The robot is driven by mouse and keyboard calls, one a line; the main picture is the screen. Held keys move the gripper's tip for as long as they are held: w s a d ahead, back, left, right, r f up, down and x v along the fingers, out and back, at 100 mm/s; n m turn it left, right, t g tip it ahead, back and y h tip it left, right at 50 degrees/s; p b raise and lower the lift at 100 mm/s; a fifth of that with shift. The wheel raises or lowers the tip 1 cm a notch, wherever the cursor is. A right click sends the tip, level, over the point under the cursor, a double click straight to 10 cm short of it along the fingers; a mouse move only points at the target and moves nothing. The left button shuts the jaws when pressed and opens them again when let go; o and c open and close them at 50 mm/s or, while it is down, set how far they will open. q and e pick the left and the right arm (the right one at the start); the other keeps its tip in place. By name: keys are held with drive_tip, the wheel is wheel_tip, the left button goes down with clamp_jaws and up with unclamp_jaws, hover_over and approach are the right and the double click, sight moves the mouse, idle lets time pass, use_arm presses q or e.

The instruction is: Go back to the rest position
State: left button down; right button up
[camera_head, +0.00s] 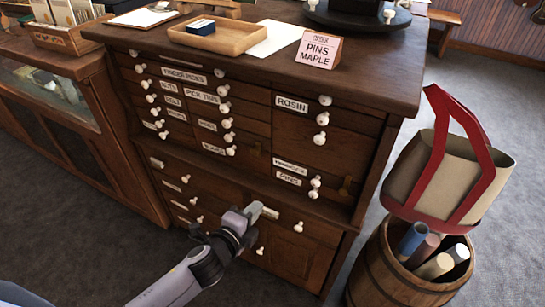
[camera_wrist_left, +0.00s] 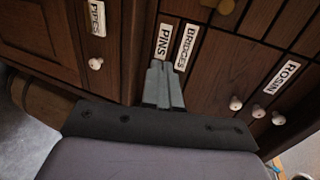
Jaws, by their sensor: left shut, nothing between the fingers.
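My left gripper (camera_head: 268,212) is in front of the lower part of a dark wooden drawer cabinet (camera_head: 350,135). Its fingers are together with nothing between them. In the left wrist view the shut fingers (camera_wrist_left: 163,88) point at the cabinet front, just below the PINS label (camera_wrist_left: 164,41) and the BRIDGES label (camera_wrist_left: 187,47). I cannot tell whether the fingertips touch the wood. My left arm comes in from the bottom left in the head view. My right gripper is not in view.
The cabinet has several labelled drawers with white knobs. On its top are a wooden tray (camera_head: 238,37), a PINS MAPLE sign (camera_head: 319,50) and a clipboard (camera_head: 143,17). A barrel (camera_head: 375,275) with rolled tubes and a red-handled bag (camera_head: 405,180) stands at the right. Grey floor (camera_head: 60,225) is clear at the left.

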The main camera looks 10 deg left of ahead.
use_arm(q)
drive_tip(key=s+a+f+n+g+y+p, duration=0.1)
drive_tip(key=s+a+n, duration=0.3)
drive_tip(key=s+n, duration=0.5)
drive_tip(key=s+a+f+n+g+y+p, duration=0.1)
drive_tip(key=s+a+n, duration=0.4)
drive_tip(key=s+n, duration=0.5)
drive_tip(key=shift+s+f+g+p, duration=0.2)
drive_tip(key=shift+f+g+p, duration=0.1)
drive_tip(key=shift+g+p, duration=0.5)
